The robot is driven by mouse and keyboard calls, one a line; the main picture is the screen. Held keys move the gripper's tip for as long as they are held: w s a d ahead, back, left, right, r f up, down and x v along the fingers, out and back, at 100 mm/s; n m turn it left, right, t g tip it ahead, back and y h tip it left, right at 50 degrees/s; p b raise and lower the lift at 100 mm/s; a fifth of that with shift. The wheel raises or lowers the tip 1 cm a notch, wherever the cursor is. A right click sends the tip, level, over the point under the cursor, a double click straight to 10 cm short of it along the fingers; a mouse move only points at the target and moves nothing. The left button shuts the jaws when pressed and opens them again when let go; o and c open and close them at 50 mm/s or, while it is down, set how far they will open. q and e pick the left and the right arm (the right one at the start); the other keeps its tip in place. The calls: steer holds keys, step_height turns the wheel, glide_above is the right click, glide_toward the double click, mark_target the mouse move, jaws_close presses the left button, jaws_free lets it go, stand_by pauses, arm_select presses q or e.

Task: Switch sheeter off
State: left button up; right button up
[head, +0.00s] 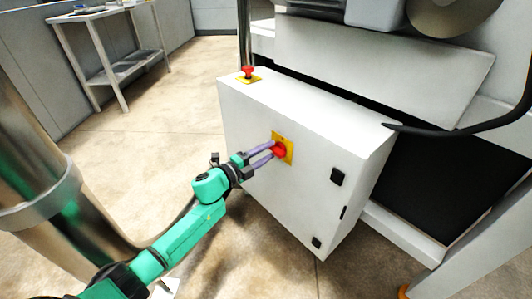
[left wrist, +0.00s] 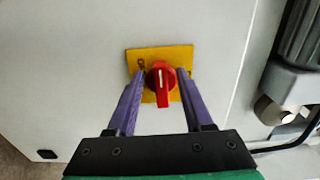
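The sheeter's white control box (head: 260,203) stands at the centre of the head view. On its front face is a red rotary switch (head: 279,149) on a yellow plate (head: 289,146). In the left wrist view the red switch (left wrist: 162,82) has its handle and white mark roughly upright, in front of the yellow plate (left wrist: 178,54). My left gripper (head: 269,154) is at the switch, its two purple fingers apart, one on each side of the knob. In the left wrist view the left gripper (left wrist: 160,88) shows gaps beside the handle. My right gripper is not in view.
A red button (head: 248,71) on a yellow base sits on top of the box. The sheeter body (head: 380,60) rises behind it, with a black cable at right. A metal table (head: 110,50) stands at the back left. The floor left of the box is clear.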

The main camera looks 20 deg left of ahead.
arm_select(q)
steer(key=shift+s, duration=0.1)
steer(key=shift+s+a, duration=0.25)
steer(key=shift+s, duration=0.05)
steer(key=p+v, duration=0.1)
steer(key=v, duration=1.2)
steer(key=shift+s+p, duration=0.25)
steer(key=shift+p, duration=0.1)
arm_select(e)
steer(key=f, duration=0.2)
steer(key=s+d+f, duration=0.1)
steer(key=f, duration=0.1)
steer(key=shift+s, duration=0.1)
arm_select(q)
steer(key=shift+a+f, duration=0.1)
